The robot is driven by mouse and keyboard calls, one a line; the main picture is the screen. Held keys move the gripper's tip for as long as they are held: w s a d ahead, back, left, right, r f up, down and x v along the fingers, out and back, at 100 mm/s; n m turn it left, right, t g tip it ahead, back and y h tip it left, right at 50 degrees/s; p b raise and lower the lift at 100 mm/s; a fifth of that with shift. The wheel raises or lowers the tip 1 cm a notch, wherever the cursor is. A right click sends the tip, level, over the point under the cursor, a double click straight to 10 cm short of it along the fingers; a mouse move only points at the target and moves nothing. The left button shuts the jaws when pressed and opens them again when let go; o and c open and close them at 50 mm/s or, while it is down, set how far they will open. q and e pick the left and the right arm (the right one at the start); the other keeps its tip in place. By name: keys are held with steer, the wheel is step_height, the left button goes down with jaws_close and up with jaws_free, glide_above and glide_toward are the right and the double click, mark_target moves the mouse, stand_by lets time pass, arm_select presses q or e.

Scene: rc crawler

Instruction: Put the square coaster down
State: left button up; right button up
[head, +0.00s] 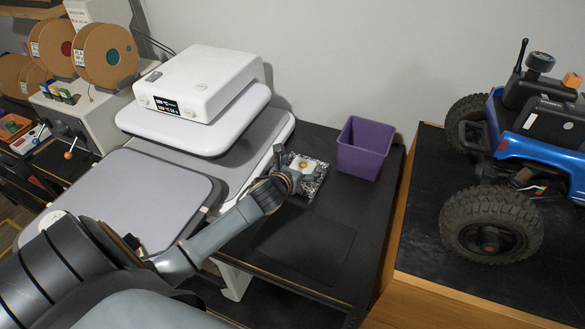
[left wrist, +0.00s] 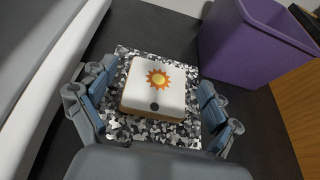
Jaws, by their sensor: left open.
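The square coaster (left wrist: 160,95) has a white top with an orange sun and a dark dot, and a tan, cork-like edge. It lies on a black, grey and white camouflage-patterned square (left wrist: 125,65) on the dark table. In the head view the coaster (head: 303,165) is partly hidden by my left gripper (head: 297,171). In the left wrist view my left gripper (left wrist: 155,88) is open, with one finger on each side of the coaster and gaps between. My right gripper is not in view.
A purple bin (head: 365,148) stands just right of the coaster. A white printer-like machine (head: 197,85) with flat grey plates is on the left. A blue RC crawler (head: 520,150) sits on the bench at right. The dark table (head: 310,240) is clear in front.

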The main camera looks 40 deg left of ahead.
arm_select(q)
steer(key=b+v, duration=0.1)
steer(key=v, duration=0.8)
steer(key=shift+s, duration=0.25)
steer(key=shift+s+d+r, duration=0.1)
steer(key=shift+s+r, duration=0.3)
steer(key=shift+s, duration=0.15)
